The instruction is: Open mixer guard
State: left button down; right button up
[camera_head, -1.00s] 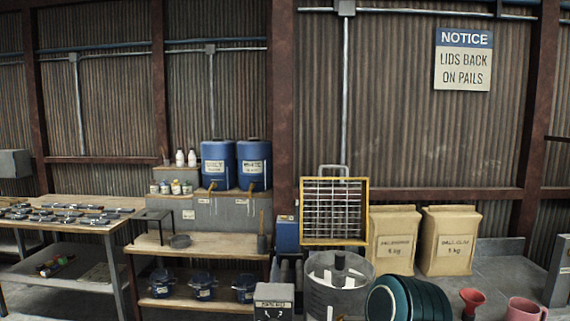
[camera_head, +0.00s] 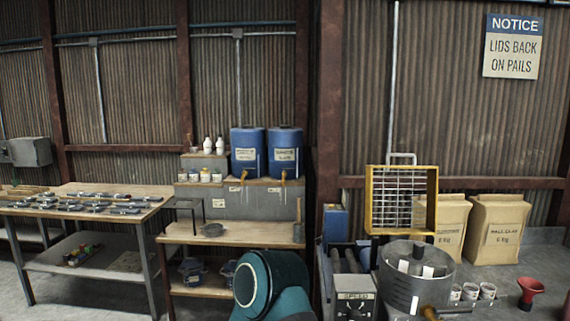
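The mixer guard, a yellow frame with a wire grid (camera_head: 375,202), stands upright above and behind the mixer's grey drum (camera_head: 408,292). The drum's top is uncovered, and pale pieces show inside it. A grey control box marked SPEED (camera_head: 353,298) stands left of the drum. A teal rounded link of one of my arms rises at the bottom centre, left of the control box and apart from the guard. Neither of my grippers shows, so their hold is hidden.
A wooden bench (camera_head: 240,238) with blue dispensers (camera_head: 248,160) stands left of the mixer. A tool table (camera_head: 130,195) is farther left. Paper sacks (camera_head: 497,235), small cups (camera_head: 488,291) and a red funnel (camera_head: 530,292) are at the right.

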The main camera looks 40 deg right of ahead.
aim_at(432, 190)
jog(key=i+j+z, duration=0.1)
jog(key=i+j, duration=0.25)
jog(key=i+j+z, duration=0.1)
jog(key=i+j, duration=0.25)
jog(key=i, duration=0.2)
jog(key=i+z, duration=0.2)
jog(key=z, duration=0.3)
jog(key=i+z, duration=0.25)
jog(key=z, duration=0.2)
jog(key=i+z, duration=0.2)
jog(key=z, duration=0.3)
jog(key=i+j+z, duration=0.15)
jog(key=z, duration=0.3)
jog(key=i+j+z, duration=0.25)
jog(key=z, duration=0.2)
jog(key=i+j+z, duration=0.15)
jog(key=z, duration=0.25)
jog(key=i+j+z, duration=0.1)
jog(key=j+z, duration=0.65)
jog(key=z, duration=0.15)
jog(key=i+j, duration=0.05)
